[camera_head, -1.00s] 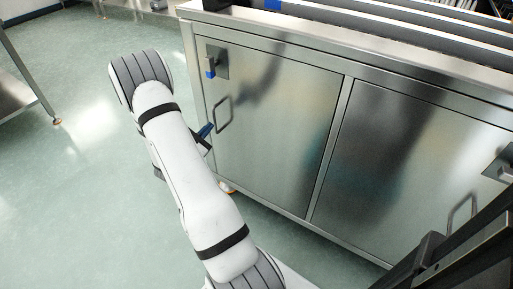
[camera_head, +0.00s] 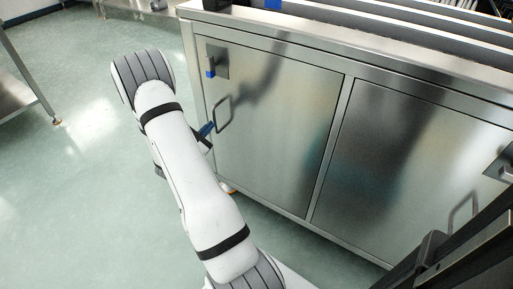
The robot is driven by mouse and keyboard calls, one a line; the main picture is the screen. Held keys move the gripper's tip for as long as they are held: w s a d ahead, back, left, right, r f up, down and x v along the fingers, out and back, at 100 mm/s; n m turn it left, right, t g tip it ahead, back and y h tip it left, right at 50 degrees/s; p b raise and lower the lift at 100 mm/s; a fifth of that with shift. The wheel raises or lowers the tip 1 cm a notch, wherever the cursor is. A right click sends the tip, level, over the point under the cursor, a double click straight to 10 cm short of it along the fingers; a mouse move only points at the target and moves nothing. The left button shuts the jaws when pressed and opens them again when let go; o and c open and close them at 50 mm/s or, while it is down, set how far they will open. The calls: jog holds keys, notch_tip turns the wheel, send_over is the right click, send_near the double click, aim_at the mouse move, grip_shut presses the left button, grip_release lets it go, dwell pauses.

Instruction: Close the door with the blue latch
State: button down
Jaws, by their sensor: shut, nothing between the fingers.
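The steel cabinet door with the blue latch (camera_head: 275,135) is on the left of the cabinet front. It looks flush, or nearly flush, with the frame. The blue latch (camera_head: 210,73) sits on a plate at its upper left corner and hangs down. A loop handle (camera_head: 223,114) is below it. My gripper (camera_head: 207,129) shows as blue fingertips and a dark body, partly hidden behind my white arm. It is shut and empty, beside the handle's lower left; I cannot tell whether it touches the handle or door.
A second steel door (camera_head: 395,175) with its own latch and handle is to the right. The cabinet top (camera_head: 300,33) overhangs the doors. Open green floor (camera_head: 70,190) lies left of my arm. A steel table (camera_head: 15,90) stands at the far left.

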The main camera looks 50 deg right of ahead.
jog(key=shift+d, duration=0.3)
dwell(0.5)
dwell(0.3)
jog(key=a, duration=0.5)
jog(key=shift+s+b, duration=0.3)
jog(key=shift+s, duration=0.1)
jog(key=shift+r, duration=0.1)
dwell(0.4)
